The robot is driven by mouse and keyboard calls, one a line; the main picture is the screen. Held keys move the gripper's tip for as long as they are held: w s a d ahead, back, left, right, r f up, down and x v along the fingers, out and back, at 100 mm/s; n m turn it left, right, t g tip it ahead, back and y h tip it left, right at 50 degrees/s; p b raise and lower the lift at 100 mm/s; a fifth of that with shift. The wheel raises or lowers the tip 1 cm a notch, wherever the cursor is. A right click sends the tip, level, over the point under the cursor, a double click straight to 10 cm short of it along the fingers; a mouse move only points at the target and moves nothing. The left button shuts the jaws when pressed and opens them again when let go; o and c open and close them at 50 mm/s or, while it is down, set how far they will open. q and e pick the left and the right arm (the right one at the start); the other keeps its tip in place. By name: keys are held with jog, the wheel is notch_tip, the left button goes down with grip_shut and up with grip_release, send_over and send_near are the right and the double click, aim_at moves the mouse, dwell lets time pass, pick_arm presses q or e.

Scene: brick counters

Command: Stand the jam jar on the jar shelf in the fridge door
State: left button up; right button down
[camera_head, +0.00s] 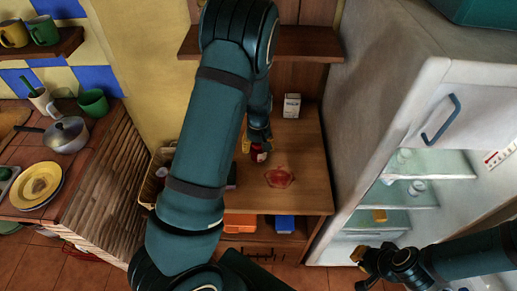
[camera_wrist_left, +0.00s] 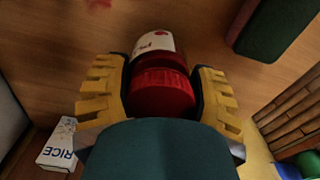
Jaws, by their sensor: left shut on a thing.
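The jam jar (camera_head: 259,156), dark red with a red lid and pale label, is at the wooden counter. In the left wrist view the jar (camera_wrist_left: 160,92) is between the yellow fingers of my left gripper (camera_wrist_left: 160,75), lid towards the camera. My left gripper (camera_head: 257,143) is shut on it in the head view, partly hidden by my arm. Whether the jar touches the counter is unclear. The white fridge (camera_head: 385,110) is on the right, its shelves exposed. I cannot make out the door's jar shelf. My right gripper (camera_head: 365,264) is low before the fridge; its opening is unclear.
A white rice box (camera_head: 292,105) stands behind the jar on the counter (camera_head: 310,150). A flat red shape (camera_head: 280,177) lies to the jar's right. A wooden shelf (camera_head: 310,43) hangs above. Glass fridge shelves (camera_head: 425,164) hold a few items. A wicker basket (camera_head: 150,185) is left.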

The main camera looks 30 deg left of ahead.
pick_arm(q)
jog(key=shift+w+f, duration=0.15)
jog(key=shift+f, duration=0.45)
jog(key=shift+f, duration=0.1)
jog(key=o, duration=1.3)
